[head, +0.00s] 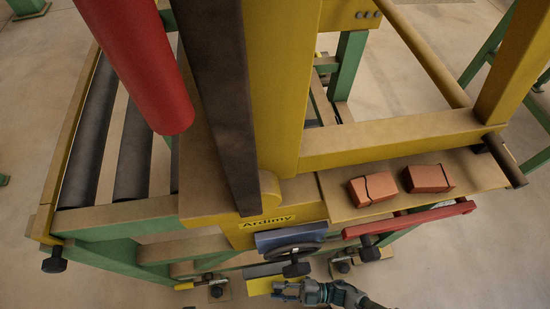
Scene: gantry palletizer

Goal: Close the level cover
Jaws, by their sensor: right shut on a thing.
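The level cover appears to be the yellow plate (259,286) low in the middle of the head view, below the blue panel and the handwheel. A grey strip runs along its upper edge. My right gripper (282,291) comes in from the lower right and is shut at the plate's right part. The fingers hide the exact contact. Whatever lies under the plate is hidden. My left gripper is not in view.
A blue panel (287,237) with a dark handwheel (292,251) and a dark knob (297,270) sits just above my gripper. Two orange bricks (372,189) lie on a shelf (335,197) at the right. A red bar (410,220) runs below the shelf.

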